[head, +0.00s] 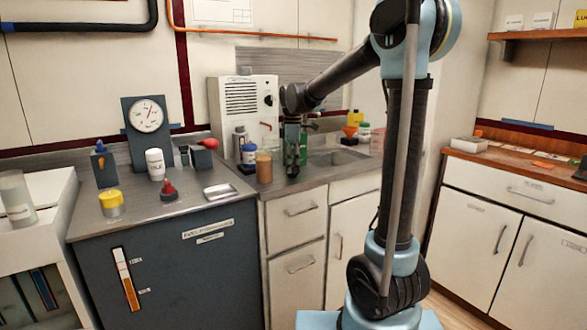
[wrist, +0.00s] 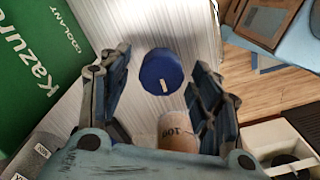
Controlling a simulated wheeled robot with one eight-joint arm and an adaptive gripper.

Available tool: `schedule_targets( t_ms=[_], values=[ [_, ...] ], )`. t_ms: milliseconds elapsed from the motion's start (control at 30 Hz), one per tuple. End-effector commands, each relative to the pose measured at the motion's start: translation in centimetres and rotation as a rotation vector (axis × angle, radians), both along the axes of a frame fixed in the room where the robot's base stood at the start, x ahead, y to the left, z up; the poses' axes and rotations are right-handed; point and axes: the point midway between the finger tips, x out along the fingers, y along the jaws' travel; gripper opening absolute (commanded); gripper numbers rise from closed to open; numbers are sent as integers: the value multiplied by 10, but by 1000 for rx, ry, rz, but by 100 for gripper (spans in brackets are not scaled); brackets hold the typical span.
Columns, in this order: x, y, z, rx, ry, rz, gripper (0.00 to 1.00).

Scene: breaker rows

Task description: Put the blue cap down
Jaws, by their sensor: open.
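The blue cap (wrist: 161,72) is a round, dark blue disc with a small pale mark. In the wrist view it shows against the light, streaked countertop (wrist: 150,25), between the spread fingers of my gripper (wrist: 160,62). Gaps show between the cap and both fingers. In the head view my gripper (head: 292,160) points down just above the counter, beside the green bottle (head: 303,146). I cannot pick out the cap there.
A tan cylinder marked 100 (wrist: 178,130) stands close to the right finger. The green coolant container (wrist: 40,60) fills the wrist view's left. A brown jar (head: 264,167) and a blue-topped bottle (head: 249,154) stand left of my gripper. The counter's front edge is near.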

Motion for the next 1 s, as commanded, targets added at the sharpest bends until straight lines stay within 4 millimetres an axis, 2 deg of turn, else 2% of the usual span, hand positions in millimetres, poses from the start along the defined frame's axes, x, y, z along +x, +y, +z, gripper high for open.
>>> schedule_targets(
  t_ms=[400, 600, 867, 1000],
  values=[
    [-1, 0, 73, 0, 0, 1, 58],
    [0, 1, 100, 0, 0, 1, 58],
    [-1, 1, 111, 0, 0, 1, 58],
    [-8, -9, 109, 1, -4, -37, 58]
  ],
)
